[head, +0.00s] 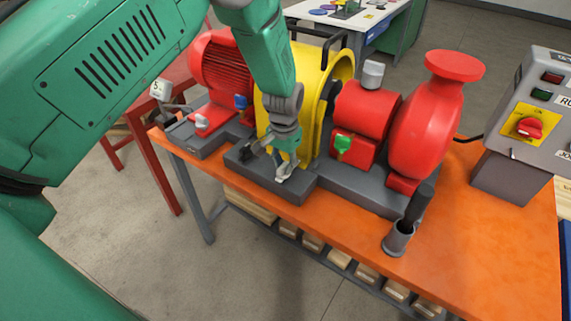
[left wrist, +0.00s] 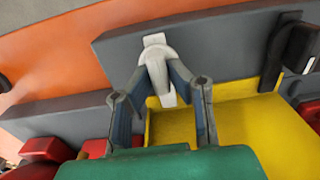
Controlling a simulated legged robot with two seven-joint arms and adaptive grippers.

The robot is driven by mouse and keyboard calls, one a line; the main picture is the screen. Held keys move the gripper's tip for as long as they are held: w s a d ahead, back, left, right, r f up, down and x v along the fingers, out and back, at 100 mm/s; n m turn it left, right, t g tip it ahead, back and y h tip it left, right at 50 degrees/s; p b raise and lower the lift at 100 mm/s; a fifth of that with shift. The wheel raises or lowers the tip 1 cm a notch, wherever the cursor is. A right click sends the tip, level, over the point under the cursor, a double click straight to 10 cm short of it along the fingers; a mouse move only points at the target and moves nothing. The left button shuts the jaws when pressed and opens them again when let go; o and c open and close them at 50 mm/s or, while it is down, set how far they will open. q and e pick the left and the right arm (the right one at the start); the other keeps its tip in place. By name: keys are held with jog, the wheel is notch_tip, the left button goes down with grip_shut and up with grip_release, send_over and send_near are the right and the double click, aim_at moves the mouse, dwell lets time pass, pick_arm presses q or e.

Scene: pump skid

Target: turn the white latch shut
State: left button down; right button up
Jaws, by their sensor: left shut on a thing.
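The white latch (left wrist: 157,62) sits on the grey base block in front of the yellow guard. In the head view the white latch (head: 282,172) shows only in part at the fingertips. My left gripper (head: 268,162) comes down from above in front of the yellow guard (head: 309,95). In the left wrist view the fingers of my left gripper (left wrist: 162,75) stand on either side of the latch's raised handle and are shut on it. The latch's light plate shows above and below the handle there. My right gripper is not in view.
A red motor (head: 222,68) stands left of the guard, with a red pump (head: 428,125) to its right. A grey cup (head: 398,238) with a dark handle in it stands at the orange table's (head: 470,235) front edge. A control box (head: 530,120) is at the right.

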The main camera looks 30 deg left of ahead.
aim_at(283, 166)
pick_arm(q)
jog(key=shift+s+f, duration=0.3)
jog(key=shift+s, duration=0.1)
jog(key=c, duration=1.5)
grip_release()
jog(key=shift+c, duration=0.2)
jog(key=shift+r, duration=0.15)
jog(key=shift+w, duration=0.15)
notch_tip(283, 166, up, 12)
